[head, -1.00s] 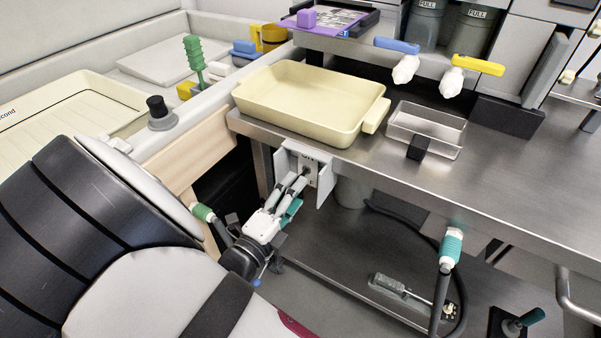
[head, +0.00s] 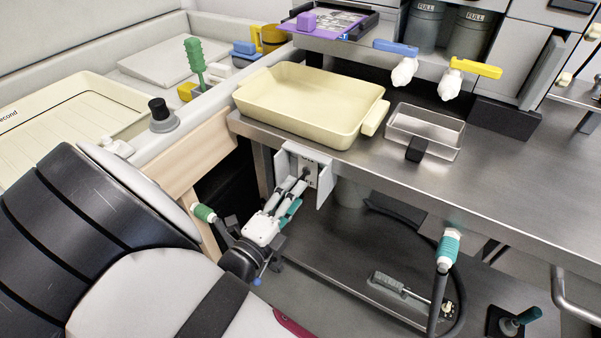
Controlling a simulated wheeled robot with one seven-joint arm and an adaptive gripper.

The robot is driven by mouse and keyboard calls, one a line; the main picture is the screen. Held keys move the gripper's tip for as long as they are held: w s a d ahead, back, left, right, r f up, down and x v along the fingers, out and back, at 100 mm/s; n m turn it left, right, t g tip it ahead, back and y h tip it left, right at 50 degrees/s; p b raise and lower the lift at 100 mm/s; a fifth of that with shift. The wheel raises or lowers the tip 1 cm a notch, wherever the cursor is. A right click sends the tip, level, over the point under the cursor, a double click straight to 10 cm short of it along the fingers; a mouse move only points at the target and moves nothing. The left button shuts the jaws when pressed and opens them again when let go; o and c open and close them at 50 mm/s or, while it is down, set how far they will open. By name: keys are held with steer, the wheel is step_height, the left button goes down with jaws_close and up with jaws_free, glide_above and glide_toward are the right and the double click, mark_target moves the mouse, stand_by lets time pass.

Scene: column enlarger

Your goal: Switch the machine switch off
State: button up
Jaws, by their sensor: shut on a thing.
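The machine switch (head: 307,171) is a dark lever on a pale plate inside a small white box (head: 325,187) that hangs under the front edge of the metal bench. Lettering on the plate is partly visible above the lever, too small to read surely. My gripper (head: 298,185) reaches up into the box from below left. Its fingers are closed together on the switch lever. The fingertips cover part of the lever, so its exact position is hard to tell.
A cream tray (head: 262,112) and a clear bin (head: 440,148) stand on the metal bench (head: 400,180) above. A teal-collared hose (head: 447,248) hangs at right. White side walls flank the switch.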

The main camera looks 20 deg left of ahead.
steer(key=s+p, duration=0.2)
steer(key=s, duration=0.4)
steer(key=shift+s+a+f, duration=0.25)
steer(key=shift+a+f, duration=0.05)
steer(key=shift+a, duration=0.05)
steer(key=shift+w, duration=0.1)
stand_by(0.4)
